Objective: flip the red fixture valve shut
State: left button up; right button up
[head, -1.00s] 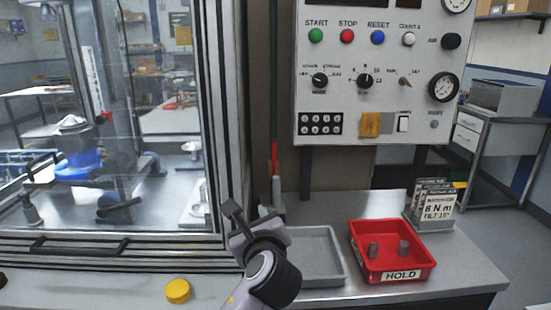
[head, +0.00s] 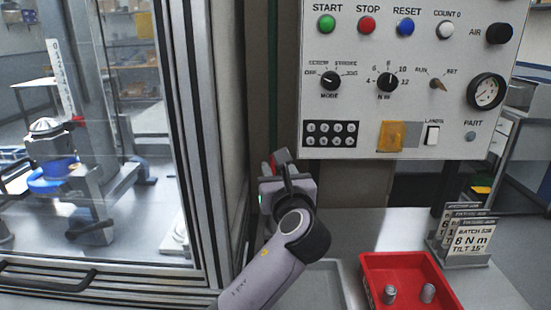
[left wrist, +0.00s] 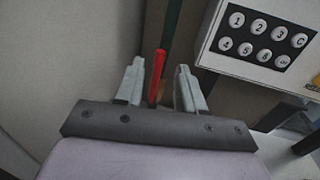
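The red valve lever (left wrist: 157,72) stands upright in the left wrist view, between the two fingers of my left gripper (left wrist: 160,67). The fingers are apart, with a gap visible on each side of the lever. I cannot tell how deep the lever sits between them. In the head view my left gripper (head: 278,168) is in front of the pipe beside the enclosure's corner post. My right gripper is not in view.
A control panel (head: 345,110) with buttons, knobs and a keypad hangs close to the right. A glazed enclosure (head: 205,130) stands to the left. A red tray (head: 375,262) with grey parts and sign cards (head: 468,240) are on the bench (head: 390,225).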

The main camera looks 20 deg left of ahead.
pick_arm(q)
jog(key=shift+x, duration=2.5)
grip_shut()
